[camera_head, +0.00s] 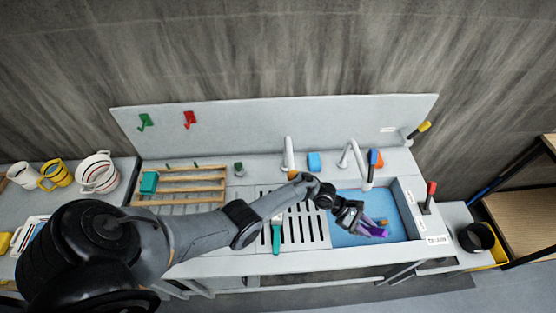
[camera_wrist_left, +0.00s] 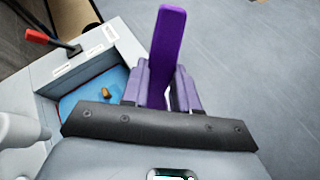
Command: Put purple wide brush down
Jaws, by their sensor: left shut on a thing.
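My left gripper (camera_head: 362,222) is shut on the purple wide brush (camera_head: 374,231) and reaches over the front right part of the blue-floored sink basin (camera_head: 343,239). In the left wrist view the brush (camera_wrist_left: 168,42) stands out beyond the two fingers (camera_wrist_left: 160,88), with its flat purple part showing. The rest of the brush is hidden behind the fingers and the gripper body. I cannot tell whether the brush touches the basin. My right gripper is not in view.
A green-handled tool (camera_head: 276,238) lies on the slotted drain board left of the basin. A small brown piece (camera_wrist_left: 107,92) lies in the basin. A red-handled lever (camera_head: 429,194) stands at its right, and taps (camera_head: 352,158) rise behind. A wooden rack (camera_head: 182,186) is at left.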

